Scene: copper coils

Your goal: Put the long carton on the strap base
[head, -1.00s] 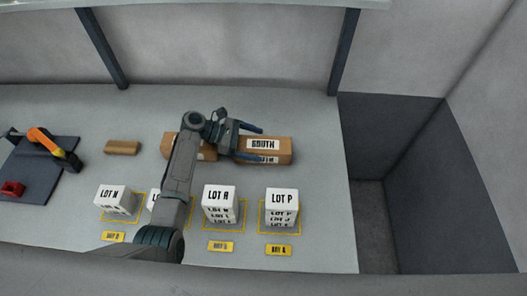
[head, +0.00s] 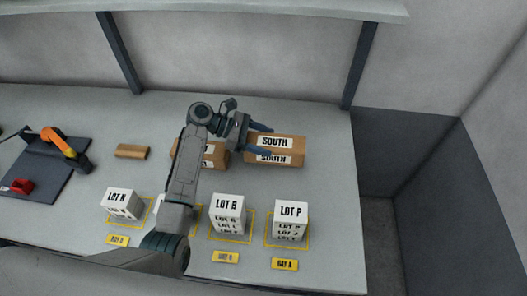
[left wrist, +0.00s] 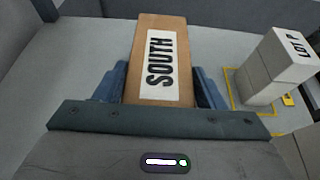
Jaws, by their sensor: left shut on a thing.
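A long brown carton with white SOUTH labels (head: 287,157) lies at the back right of the bench; its label also shows in the left wrist view (left wrist: 160,60). My left gripper (head: 259,141) is shut on this carton, one blue finger on each side, near its left end in the head view. In the left wrist view the gripper (left wrist: 160,92) has the carton between its fingers. The carton appears to rest on the bench. The dark flat board (head: 40,170), apparently the strap base, lies at the far left with an orange and black tool (head: 62,146) and a red part (head: 21,186).
Another brown carton (head: 217,155) lies left of the held one, partly hidden by my arm. A small brown block (head: 131,151) lies near the board. Stacks of white LOT boxes (head: 229,213) stand in yellow outlines along the front. The bench ends at the right.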

